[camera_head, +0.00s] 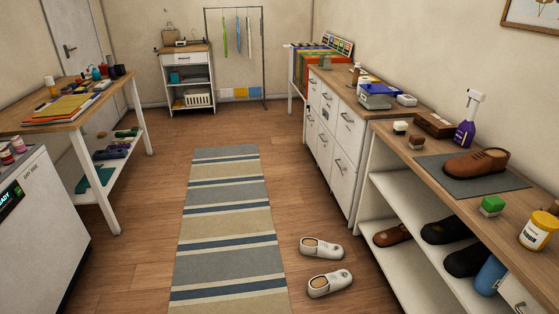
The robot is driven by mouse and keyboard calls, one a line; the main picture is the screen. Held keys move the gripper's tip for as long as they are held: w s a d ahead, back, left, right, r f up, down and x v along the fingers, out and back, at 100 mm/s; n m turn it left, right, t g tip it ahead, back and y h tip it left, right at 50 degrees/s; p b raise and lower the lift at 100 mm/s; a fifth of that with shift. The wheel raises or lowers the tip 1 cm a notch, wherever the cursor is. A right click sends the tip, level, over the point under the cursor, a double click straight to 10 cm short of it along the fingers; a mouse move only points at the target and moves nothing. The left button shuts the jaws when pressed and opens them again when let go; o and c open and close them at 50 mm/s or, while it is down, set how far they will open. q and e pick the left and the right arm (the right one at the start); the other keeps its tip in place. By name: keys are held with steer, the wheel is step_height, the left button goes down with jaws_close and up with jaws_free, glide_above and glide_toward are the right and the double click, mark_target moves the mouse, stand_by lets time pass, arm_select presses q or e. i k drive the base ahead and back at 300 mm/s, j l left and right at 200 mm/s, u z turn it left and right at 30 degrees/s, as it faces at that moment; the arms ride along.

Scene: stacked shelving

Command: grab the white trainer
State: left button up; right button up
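Two white trainers lie on the wooden floor in the head view, to the right of the striped rug and in front of the shoe shelf. The farther white trainer (321,247) lies with its length across the picture. The nearer white trainer (329,284) lies just below it, slightly angled. A small gap shows between them. Neither of my grippers is in view, and nothing touches the trainers.
The striped rug (226,225) runs along the open floor. The shoe shelf (410,190) stands close on the right, with dark shoes inside and a brown shoe (476,163) on top. A white appliance (38,225) and a table (70,105) stand left.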

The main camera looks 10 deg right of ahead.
mark_target(309, 246)
steer(key=i+z, duration=0.15)
steer(key=i, duration=0.35)
steer(key=i+j+z, duration=0.15)
steer(key=i, duration=0.35)
steer(key=i+j+z, duration=0.1)
steer(key=i+j, duration=0.15)
steer(key=i, duration=0.25)
